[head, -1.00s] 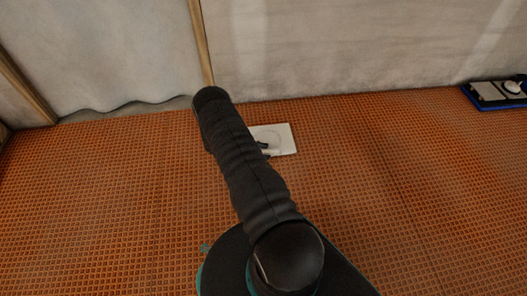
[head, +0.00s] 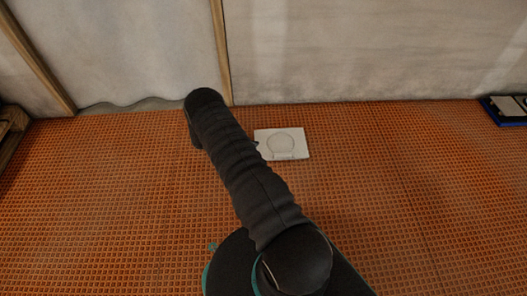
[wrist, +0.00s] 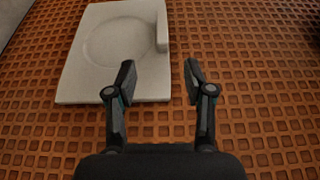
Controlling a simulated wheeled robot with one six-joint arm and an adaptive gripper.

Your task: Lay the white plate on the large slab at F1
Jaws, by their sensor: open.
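A large pale slab (head: 299,136) lies on the orange floor near the back wall, right of my arm in the head view. It fills the upper left of the wrist view (wrist: 83,80). A faint round outline shows on it; I cannot tell whether this is a thin plate or a marking. A small white bar-like piece (wrist: 162,25) with rounded ends stands raised along the slab's right edge in the wrist view. My gripper (wrist: 160,79) is open and empty. Its left finger overlaps the slab's near right part; its right finger is over bare floor.
The orange floor (head: 420,210) has a raised grid and is clear around the slab. A blue-edged tray (head: 508,112) with items is cut off at the far right. A wooden object (head: 12,122) stands at the left edge. Walls close off the back.

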